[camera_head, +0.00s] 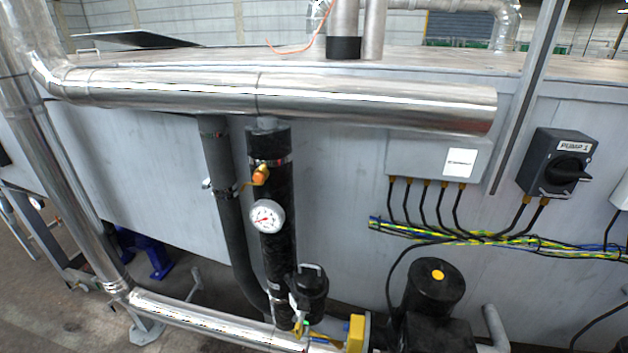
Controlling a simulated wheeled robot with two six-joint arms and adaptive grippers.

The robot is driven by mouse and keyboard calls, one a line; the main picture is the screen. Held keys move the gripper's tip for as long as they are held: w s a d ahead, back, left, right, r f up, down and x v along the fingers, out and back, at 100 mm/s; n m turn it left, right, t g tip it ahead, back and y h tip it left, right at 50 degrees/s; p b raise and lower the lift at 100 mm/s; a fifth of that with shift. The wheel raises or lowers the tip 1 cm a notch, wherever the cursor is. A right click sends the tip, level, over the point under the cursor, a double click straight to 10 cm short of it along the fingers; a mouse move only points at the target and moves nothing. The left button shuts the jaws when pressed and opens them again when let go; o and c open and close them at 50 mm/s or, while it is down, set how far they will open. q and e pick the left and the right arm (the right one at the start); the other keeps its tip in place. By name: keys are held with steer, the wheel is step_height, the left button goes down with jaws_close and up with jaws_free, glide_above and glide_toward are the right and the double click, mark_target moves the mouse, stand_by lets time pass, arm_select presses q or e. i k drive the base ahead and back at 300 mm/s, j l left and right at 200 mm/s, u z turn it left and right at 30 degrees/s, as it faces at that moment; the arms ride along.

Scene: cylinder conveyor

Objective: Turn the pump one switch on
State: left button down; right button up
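The pump one switch (557,163) is a dark grey box on the grey tank wall at the right. A white label reading "PUMP 1" (573,146) is on its upper front. Its black rotary knob (567,171) sits below the label, with the handle pointing roughly sideways to the right. Two cables with brass-coloured glands leave the box at the bottom. Neither of my grippers is in the head view.
A vertical metal bar (527,95) stands just left of the switch. A junction box (440,155) and a cable bundle (480,238) are on the wall. A shiny horizontal pipe (270,95) juts out at left and centre. A black pump motor (436,287) is below.

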mark_target(564, 171)
steer(key=z, duration=1.6)
steer(key=i+l+u, duration=0.1)
steer(key=l+u, duration=0.45)
